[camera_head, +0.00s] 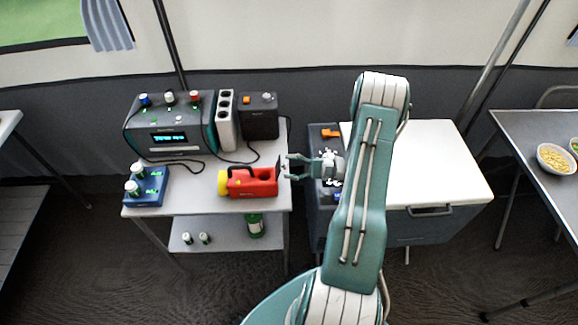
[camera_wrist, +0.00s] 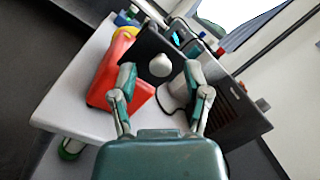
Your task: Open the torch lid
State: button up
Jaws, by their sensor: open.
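The red torch (camera_head: 262,183) with a yellow head (camera_head: 223,184) lies on the white table, its head to the left. In the wrist view its red body (camera_wrist: 104,82) is left of my fingers. My gripper (camera_head: 289,168) is open at the torch's right end, fingers pointing left. In the wrist view my gripper (camera_wrist: 160,69) has a dark flat panel (camera_wrist: 151,45) with a pale round knob (camera_wrist: 160,65) between and beyond its fingertips. The panel looks like the torch lid, standing beside the red body; I cannot tell whether a finger touches it.
Behind the torch stand a dark box (camera_head: 259,122), a pale upright holder (camera_head: 227,120) and a console (camera_head: 168,128). A blue charger (camera_head: 147,187) holds batteries at left. A white-topped cooler (camera_head: 425,165) stands right. The table's front right corner is clear.

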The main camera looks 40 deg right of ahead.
jog(key=v, duration=1.1)
jog(key=shift+s+d+f, duration=0.1)
jog(key=shift+d+f, duration=0.05)
jog(key=shift+d, duration=0.05)
jog(key=w+a+r+n+g+h, duration=0.3)
jog(key=a+r+n+g+h, duration=0.4)
jog(key=a+r+g, duration=0.75)
jog(key=s+a+r+n+t+h, duration=0.8)
jog(key=s+a+r, duration=0.3)
jog(key=a+r, duration=0.3)
jog(key=shift+a+r+n+t+h, duration=0.35)
jog(key=shift+r+n+t+h, duration=0.15)
jog(key=shift+h, duration=0.3)
